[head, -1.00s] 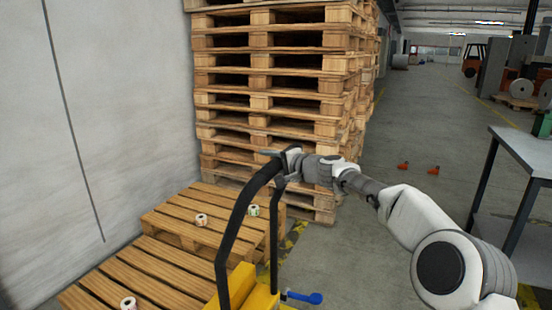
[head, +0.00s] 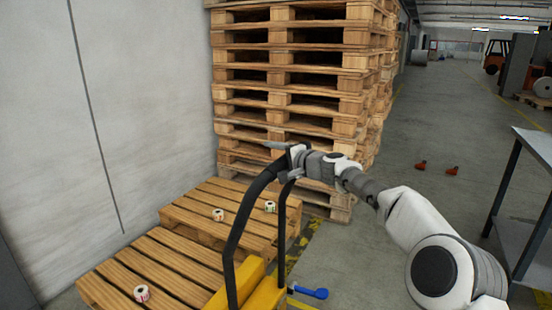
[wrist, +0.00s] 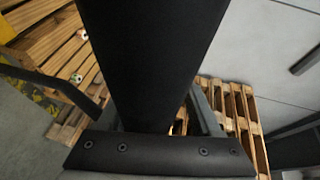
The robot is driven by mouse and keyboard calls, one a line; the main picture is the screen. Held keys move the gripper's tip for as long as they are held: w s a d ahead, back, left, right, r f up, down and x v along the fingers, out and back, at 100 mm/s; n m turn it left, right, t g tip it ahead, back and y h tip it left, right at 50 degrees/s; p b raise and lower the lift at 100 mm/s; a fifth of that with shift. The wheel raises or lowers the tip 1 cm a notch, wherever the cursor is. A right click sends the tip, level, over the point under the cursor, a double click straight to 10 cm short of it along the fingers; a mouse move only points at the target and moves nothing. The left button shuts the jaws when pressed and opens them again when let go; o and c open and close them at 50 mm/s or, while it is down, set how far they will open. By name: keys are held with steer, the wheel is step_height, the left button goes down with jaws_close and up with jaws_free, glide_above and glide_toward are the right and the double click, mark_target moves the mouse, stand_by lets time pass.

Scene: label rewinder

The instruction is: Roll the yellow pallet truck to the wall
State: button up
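The yellow pallet truck (head: 262,295) shows at the bottom of the head view, cut off by the lower edge. Its black looped handle (head: 238,228) rises to my gripper (head: 287,160). My gripper is at the top of the handle and appears shut on it. In the wrist view the black handle (wrist: 145,55) fills the space between the two grey fingers of my gripper (wrist: 157,115). The fingertips are largely hidden by the handle. The pale wall (head: 150,95) stands at the left, beyond low wooden pallets. The truck's wheels and forks are out of view.
A tall pallet stack (head: 295,85) stands behind the handle. Low pallets (head: 165,270) with several small label rolls lie between truck and wall. A blue-ended lever (head: 312,292) sticks out right of the truck. A table (head: 535,150) stands right; open floor (head: 440,120) lies beyond.

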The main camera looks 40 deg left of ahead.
steer(key=shift+w+d+f, duration=0.15)
steer(key=shift+w+f, duration=0.1)
steer(key=b+v, duration=0.3)
steer(key=v, duration=1.4)
steer(key=shift+s+d+r+b, duration=0.1)
steer(key=shift+s+b, duration=0.1)
steer(key=shift+b, duration=0.15)
stand_by(0.5)
